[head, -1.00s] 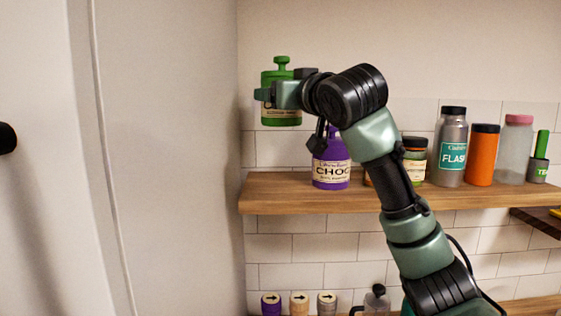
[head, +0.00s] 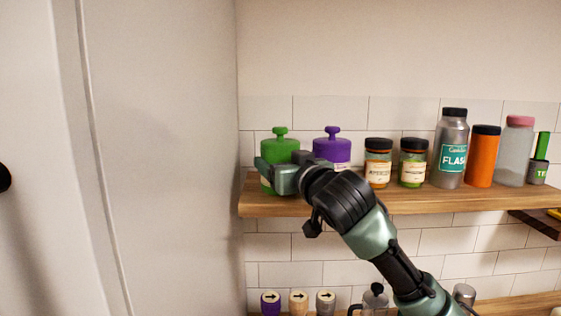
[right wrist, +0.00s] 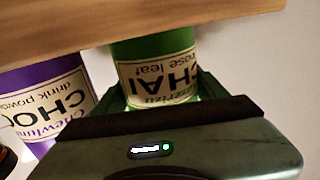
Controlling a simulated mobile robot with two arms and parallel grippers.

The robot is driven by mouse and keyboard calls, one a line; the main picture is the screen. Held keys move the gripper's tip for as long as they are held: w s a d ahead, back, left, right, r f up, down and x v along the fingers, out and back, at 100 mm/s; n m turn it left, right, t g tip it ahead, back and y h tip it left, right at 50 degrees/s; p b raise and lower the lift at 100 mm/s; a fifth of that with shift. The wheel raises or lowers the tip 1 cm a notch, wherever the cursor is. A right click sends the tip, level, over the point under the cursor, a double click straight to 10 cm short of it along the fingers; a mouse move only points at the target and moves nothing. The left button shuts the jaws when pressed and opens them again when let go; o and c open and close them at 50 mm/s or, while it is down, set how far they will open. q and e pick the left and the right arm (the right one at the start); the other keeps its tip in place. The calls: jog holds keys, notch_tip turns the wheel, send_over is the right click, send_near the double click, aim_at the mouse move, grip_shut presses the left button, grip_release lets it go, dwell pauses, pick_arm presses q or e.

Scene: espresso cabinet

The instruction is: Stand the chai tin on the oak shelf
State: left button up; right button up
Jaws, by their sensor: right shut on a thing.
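The green chai tin (head: 279,147) with a knobbed lid is upright at the left end of the oak shelf (head: 420,200), beside the purple tin. In the right wrist view the chai tin (right wrist: 150,48) shows its "CHAI" label upside down between my fingers. My right gripper (head: 278,174) is shut on the chai tin, in front of its lower part. My left gripper is not in view.
The purple chocolate tin (head: 331,148) stands close on the right. Two spice jars (head: 378,162), a grey flask (head: 450,148), an orange bottle (head: 483,156) and a pink-lidded bottle (head: 515,150) stand further right. A pale wall panel (head: 160,150) is on the left.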

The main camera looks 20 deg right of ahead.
jog(key=shift+s+a, duration=0.1)
jog(key=o, duration=1.7)
jog(key=shift+f, duration=0.1)
jog(key=s+d+b, duration=0.1)
jog(key=s+b, duration=0.3)
jog(key=s, duration=0.8)
jog(key=shift+d, duration=0.2)
jog(key=shift+w, duration=0.1)
